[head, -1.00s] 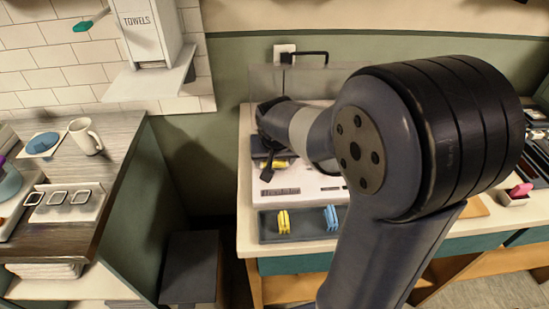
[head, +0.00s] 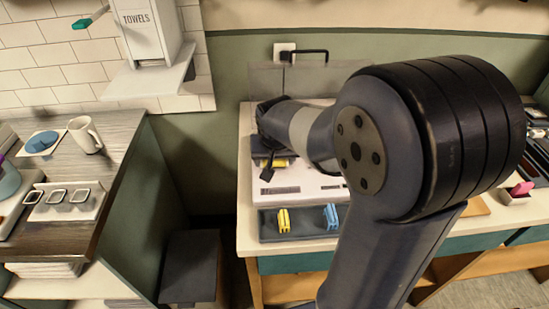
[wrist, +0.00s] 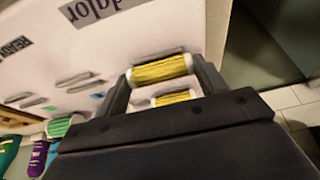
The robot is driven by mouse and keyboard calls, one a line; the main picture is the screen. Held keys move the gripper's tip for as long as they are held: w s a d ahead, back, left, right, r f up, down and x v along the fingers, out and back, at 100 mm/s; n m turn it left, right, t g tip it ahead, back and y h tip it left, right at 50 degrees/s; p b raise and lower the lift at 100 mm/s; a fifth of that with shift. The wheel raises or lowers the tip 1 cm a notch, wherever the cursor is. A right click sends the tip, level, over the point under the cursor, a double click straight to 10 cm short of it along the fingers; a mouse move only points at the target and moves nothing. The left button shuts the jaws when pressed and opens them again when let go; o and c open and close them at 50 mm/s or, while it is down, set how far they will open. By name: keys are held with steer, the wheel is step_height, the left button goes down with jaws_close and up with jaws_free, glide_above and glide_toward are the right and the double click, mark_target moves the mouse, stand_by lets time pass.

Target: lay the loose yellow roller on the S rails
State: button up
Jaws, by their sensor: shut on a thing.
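A yellow ribbed roller with white ends (wrist: 160,70) lies across between the fingertips of my gripper (wrist: 162,80) in the wrist view, and my gripper is shut on it. A second yellow roller (wrist: 172,98) shows smaller between the fingers, nearer the palm in the picture; its support is hidden. The white labelled board (wrist: 120,45) has several short grey bars, one just beyond the held roller. I cannot tell which are the S rails. In the head view my gripper (head: 267,172) is over the board (head: 300,180), with a bit of yellow (head: 283,162) beside it; my arm covers much there.
A dark tray (head: 305,234) in front of the board holds yellow pieces (head: 284,220) and blue pieces (head: 331,216). A clear panel stands behind the board. In the wrist view, green (wrist: 60,126) and purple (wrist: 38,158) rollers lie at lower left. A floor gap separates the left counter.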

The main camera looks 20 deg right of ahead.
steer(key=o, duration=1.2)
steer(key=shift+c, duration=0.2)
steer(key=shift+r, duration=0.15)
steer(key=shift+r+p, duration=2.7)
steer(key=shift+r, duration=0.65)
steer(key=shift+f, duration=0.1)
steer(key=shift+f+b, duration=2.6)
steer(key=shift+f, duration=0.7)
steer(key=shift+r, duration=0.1)
